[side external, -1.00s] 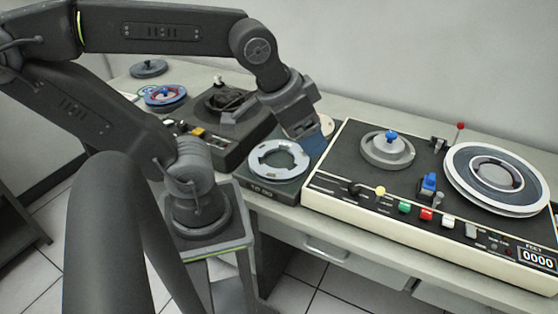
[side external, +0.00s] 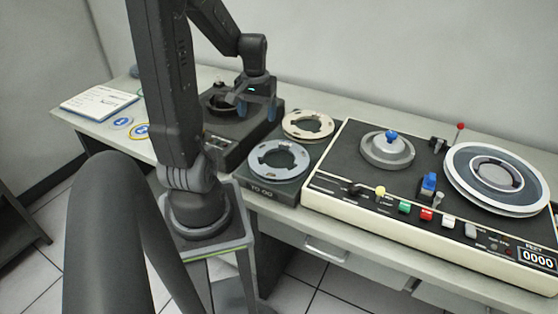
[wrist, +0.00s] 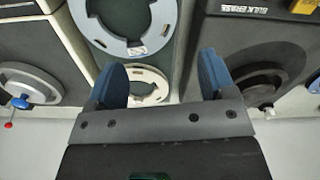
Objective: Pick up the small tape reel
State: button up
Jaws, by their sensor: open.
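Two ring-shaped reels lie on the dark "TO GO" tray (side external: 265,188). A pale grey reel (side external: 279,160) is at the front and a cream reel (side external: 308,124) is behind it; I cannot tell for certain which the task means. My gripper (side external: 257,110) is open and empty, left of the cream reel, over the right side of the dark deck. In the wrist view my gripper (wrist: 160,65) has its blue fingers spread. The cream reel (wrist: 145,86) shows between and beyond them, partly hidden by the left finger, and the grey reel (wrist: 125,25) is cut off at the top.
A dark deck (side external: 232,148) stands left of the tray. A large cream-edged tape machine (side external: 330,165) stands close on the right, with a hub (side external: 388,150) and a large mounted reel (side external: 495,178). A notebook (side external: 98,101) lies at far left. The wall is behind the table.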

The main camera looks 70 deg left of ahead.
aim_at(257, 153)
jog(key=f, duration=1.4)
jog(key=shift+s, duration=0.3)
jog(key=shift+a+r, duration=0.1)
jog(key=c, duration=1.2)
jog(key=shift+r, duration=0.1)
